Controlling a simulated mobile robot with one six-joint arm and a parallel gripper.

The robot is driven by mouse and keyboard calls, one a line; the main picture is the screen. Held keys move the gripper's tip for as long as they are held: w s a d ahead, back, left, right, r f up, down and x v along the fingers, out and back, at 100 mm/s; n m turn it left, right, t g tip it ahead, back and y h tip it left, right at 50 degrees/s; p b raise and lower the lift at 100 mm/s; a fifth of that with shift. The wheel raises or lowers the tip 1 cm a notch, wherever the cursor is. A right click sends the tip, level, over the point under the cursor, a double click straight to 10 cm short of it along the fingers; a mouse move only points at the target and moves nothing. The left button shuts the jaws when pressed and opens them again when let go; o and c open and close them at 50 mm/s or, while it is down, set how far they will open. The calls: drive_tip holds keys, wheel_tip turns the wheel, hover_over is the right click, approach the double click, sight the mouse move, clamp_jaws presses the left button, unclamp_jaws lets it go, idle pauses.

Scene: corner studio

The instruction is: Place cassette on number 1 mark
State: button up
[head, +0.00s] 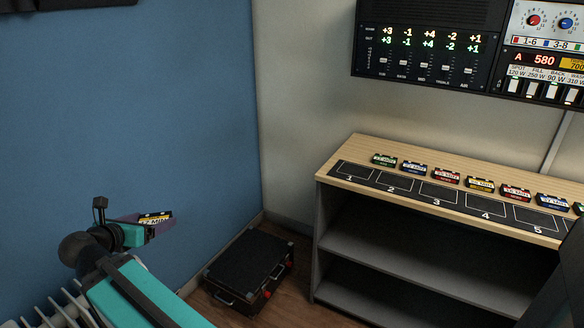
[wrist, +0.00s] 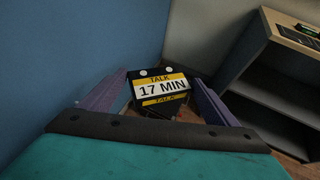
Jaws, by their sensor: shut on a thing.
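My gripper (head: 150,224) is at the lower left in the head view, in front of the blue wall and well left of the shelf. It is shut on a black cassette with a yellow and white label (head: 155,218). In the wrist view the cassette (wrist: 160,90) sits between the two purple fingers and its label reads "TALK 17 MIN". The number 1 mark (head: 355,171) is the leftmost outlined box on the dark strip at the front of the shelf top. That box is empty.
The wooden shelf top (head: 338,153) carries a row of several cassettes (head: 445,175) behind the numbered boxes. A black case (head: 249,264) lies on the floor between my gripper and the shelf. A radiator (head: 55,311) stands at the lower left. Control panels (head: 430,45) hang above the shelf.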

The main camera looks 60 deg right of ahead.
drive_tip(key=s+d+r+m+g+p, duration=0.15)
drive_tip(key=s+d, duration=0.35)
drive_tip(key=d, duration=0.5)
drive_tip(key=s+d+m+g+h, duration=0.1)
drive_tip(key=s+d+m+g, duration=0.1)
drive_tip(key=s+d, duration=0.5)
drive_tip(key=s+d+r+m+g, duration=0.1)
drive_tip(key=s+d+g, duration=0.15)
drive_tip(key=d, duration=0.95)
drive_tip(key=s+d+m+g, duration=0.1)
drive_tip(key=s+d, duration=0.4)
drive_tip(key=s, duration=0.3)
drive_tip(key=s+d+r+m+g+p, duration=0.1)
drive_tip(key=s+d+m, duration=0.1)
drive_tip(key=s+d, duration=0.4)
drive_tip(key=s+d+r+m+g, duration=0.1)
drive_tip(key=s+d, duration=0.4)
drive_tip(key=s, duration=0.7)
drive_tip(key=shift+s+d+r+g+y+p, duration=0.2)
drive_tip(key=shift+s+d+g+y+p, duration=0.1)
drive_tip(key=shift+d+g+p, duration=0.1)
drive_tip(key=shift+w+d+r+m, duration=0.1)
drive_tip(key=shift+m, duration=0.15)
